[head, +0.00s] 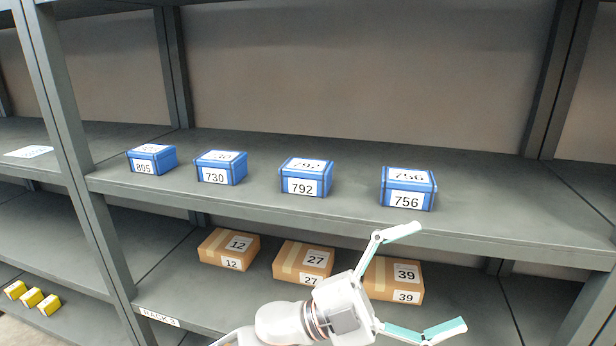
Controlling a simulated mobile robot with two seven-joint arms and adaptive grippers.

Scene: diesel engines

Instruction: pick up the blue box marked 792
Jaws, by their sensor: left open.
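The blue box marked 792 (306,178) stands on the middle shelf (270,206), near its front edge. It sits between the blue box marked 730 (221,168) on its left and the blue box marked 756 (408,189) on its right, with gaps on both sides. My left gripper (432,279) is open and empty. It is in front of the rack, lower than the 792 box and to its right, with its fingers pointing right. It covers part of the cardboard boxes behind it. My right gripper does not show.
A blue box marked 805 (152,159) stands further left. Cardboard boxes marked 12 (229,250), 27 (303,263) and 39 (408,281) sit on the shelf below. A grey upright (62,110) rises at the left. The middle shelf is clear right of the 756 box.

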